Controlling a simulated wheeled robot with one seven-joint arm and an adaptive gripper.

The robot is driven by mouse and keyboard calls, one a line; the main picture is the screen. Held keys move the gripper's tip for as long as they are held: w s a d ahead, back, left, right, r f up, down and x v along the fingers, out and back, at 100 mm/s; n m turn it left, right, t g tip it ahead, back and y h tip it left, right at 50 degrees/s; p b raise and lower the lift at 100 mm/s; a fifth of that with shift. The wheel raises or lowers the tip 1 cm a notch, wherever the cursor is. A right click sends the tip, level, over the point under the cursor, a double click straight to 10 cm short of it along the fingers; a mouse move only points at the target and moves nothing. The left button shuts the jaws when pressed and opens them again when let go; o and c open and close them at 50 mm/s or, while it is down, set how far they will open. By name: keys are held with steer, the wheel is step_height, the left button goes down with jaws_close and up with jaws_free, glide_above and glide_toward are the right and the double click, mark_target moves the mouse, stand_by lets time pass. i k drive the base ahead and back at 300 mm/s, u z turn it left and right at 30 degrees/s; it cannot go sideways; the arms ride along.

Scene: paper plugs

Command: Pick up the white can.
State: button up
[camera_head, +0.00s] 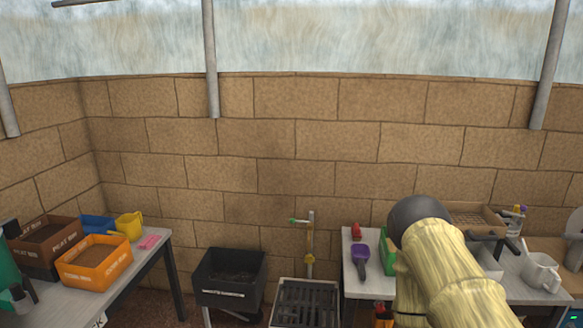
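A white can (541,272), shaped like a small jug or watering can with a handle, stands upright on the right-hand table. My arm crosses in front of this table, left of the can. Dark parts that look like my gripper (492,241) show just past the arm, above the table and to the left of the can, apart from it in the picture. The arm hides much of the gripper, and whether its fingers are open or shut is unclear.
The right table (355,286) also holds a purple scoop (360,259), a small red item (356,231) and a brown tray (473,214). A black bin (229,276) and a grated sink (306,301) stand between the tables. The left table holds an orange crate (94,262).

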mark_target(538, 271)
steer(key=z, duration=0.9)
steer(key=i, duration=2.05)
steer(key=z, duration=0.65)
